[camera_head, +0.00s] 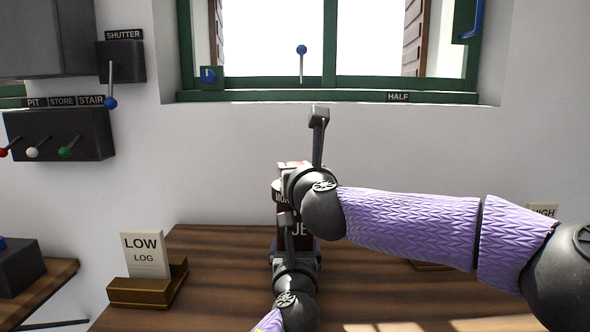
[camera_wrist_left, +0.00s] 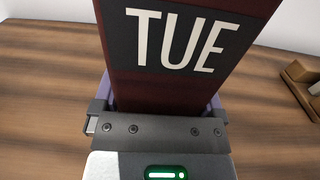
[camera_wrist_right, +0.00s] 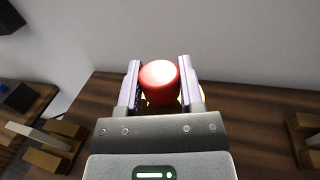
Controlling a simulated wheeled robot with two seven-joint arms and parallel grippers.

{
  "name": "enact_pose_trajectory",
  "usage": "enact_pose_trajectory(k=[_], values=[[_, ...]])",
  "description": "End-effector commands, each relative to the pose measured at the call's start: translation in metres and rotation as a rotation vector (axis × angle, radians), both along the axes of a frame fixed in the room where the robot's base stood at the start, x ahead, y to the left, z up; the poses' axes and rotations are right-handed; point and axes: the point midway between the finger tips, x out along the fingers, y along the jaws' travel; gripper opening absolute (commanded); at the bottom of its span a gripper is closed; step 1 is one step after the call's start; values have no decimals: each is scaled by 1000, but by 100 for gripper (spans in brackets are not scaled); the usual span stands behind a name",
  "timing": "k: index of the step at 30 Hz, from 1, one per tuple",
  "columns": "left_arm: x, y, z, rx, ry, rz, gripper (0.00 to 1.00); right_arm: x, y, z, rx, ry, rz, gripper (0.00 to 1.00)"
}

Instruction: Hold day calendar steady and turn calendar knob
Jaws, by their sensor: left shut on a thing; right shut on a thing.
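The day calendar (camera_head: 297,242) is a dark red block standing upright on the wooden table, largely covered by my arms in the head view. Its face reads TUE in the left wrist view (camera_wrist_left: 135,82); only the end of that word shows in the head view. My left gripper (camera_head: 294,260) is shut on the lower part of the calendar, one finger on each side. The red calendar knob (camera_wrist_right: 160,84) is round and sits between the fingers of my right gripper (camera_wrist_right: 160,92), which is shut on it. The knob is hidden in the head view.
A LOW LOG card (camera_head: 145,254) stands in a wooden holder left of the calendar. Another card (camera_head: 543,211) is partly hidden behind my right arm. Wall boxes with levers (camera_head: 60,134) are at left, and a green-framed window (camera_head: 330,96) is behind. Table is clear between.

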Motion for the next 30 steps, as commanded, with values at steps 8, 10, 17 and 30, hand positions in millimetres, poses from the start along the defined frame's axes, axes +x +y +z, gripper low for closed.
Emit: enact_pose_trajectory(k=[8,10,17,30], values=[[0,1,-3,0,7,2,0,0,0,-1,0,1,1,84],[0,1,-3,0,7,2,0,0,0,-1,0,1,1,84],[0,1,-3,0,7,3,0,-8,-2,-1,1,2,2,84],[0,1,-3,0,7,3,0,-102,-24,0,2,0,1,84]])
